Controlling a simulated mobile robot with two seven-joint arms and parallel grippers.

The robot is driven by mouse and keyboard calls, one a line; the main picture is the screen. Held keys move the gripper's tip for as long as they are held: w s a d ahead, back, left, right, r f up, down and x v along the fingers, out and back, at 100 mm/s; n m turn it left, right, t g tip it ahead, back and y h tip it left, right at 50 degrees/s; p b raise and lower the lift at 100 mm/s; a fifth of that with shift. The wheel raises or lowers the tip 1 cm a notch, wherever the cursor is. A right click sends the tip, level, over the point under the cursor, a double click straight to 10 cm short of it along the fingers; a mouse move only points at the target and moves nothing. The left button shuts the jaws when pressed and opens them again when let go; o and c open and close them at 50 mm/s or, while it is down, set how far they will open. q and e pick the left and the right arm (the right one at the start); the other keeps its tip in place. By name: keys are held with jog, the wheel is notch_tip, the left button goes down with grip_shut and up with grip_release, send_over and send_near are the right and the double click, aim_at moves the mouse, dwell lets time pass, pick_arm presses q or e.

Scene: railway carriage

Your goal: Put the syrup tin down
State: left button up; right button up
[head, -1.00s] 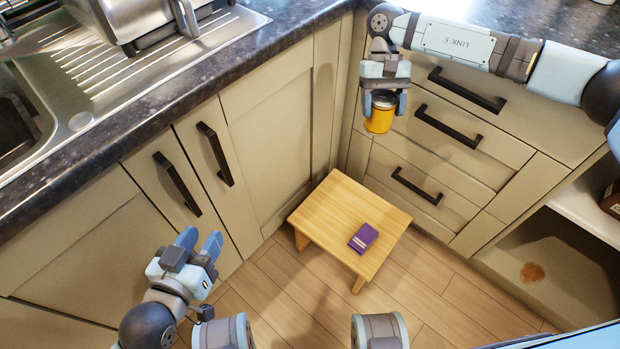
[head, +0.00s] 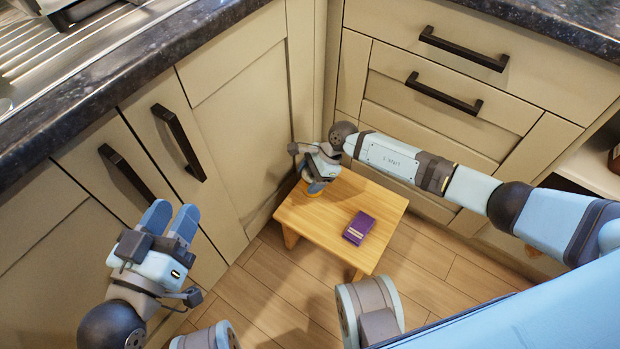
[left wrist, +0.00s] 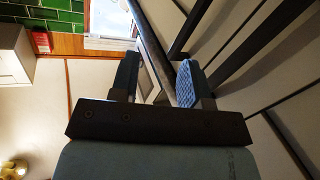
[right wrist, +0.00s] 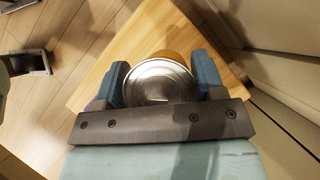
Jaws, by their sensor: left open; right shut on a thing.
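The syrup tin (right wrist: 158,82) shows its round metal lid in the right wrist view, with a yellow side behind it. My right gripper (right wrist: 162,88) is shut on it, one finger on each side. In the head view the tin (head: 312,189) is mostly hidden by my right gripper (head: 318,180), at the back left corner of the small wooden stool (head: 310,217). I cannot tell whether the tin touches the stool top. My left gripper (head: 172,217) is open and empty in front of the cupboard doors.
A purple book or box (head: 358,228) lies on the stool, right of the tin. Cupboard doors (head: 240,110) stand close on the left, and drawers (head: 440,110) behind. The front middle of the stool top is clear.

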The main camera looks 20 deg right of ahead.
jog(key=shift+r, duration=0.1)
jog(key=shift+f+b, duration=0.55)
jog(key=shift+b, duration=0.05)
notch_tip(320, 180, down, 2)
jog(key=shift+b, duration=0.85)
jog(key=shift+f+b, duration=0.75)
jog(key=shift+f, duration=0.15)
jog(key=shift+f+b, duration=0.6)
jog(key=shift+f, duration=0.1)
pick_arm(q)
jog(key=w+f+m, duration=0.1)
jog(key=w+a+f+m, duration=0.1)
jog(key=shift+f+m+h, duration=0.1)
jog(key=shift+m+h, duration=0.2)
jog(key=shift+m, duration=0.1)
pick_arm(e)
jog(key=shift+f, duration=0.1)
pick_arm(q)
jog(key=shift+f+b, duration=0.2)
jog(key=shift+b, duration=0.1)
pick_arm(e)
jog(key=shift+f, duration=0.2)
jog(key=o, duration=1.3)
jog(key=shift+c, duration=0.2)
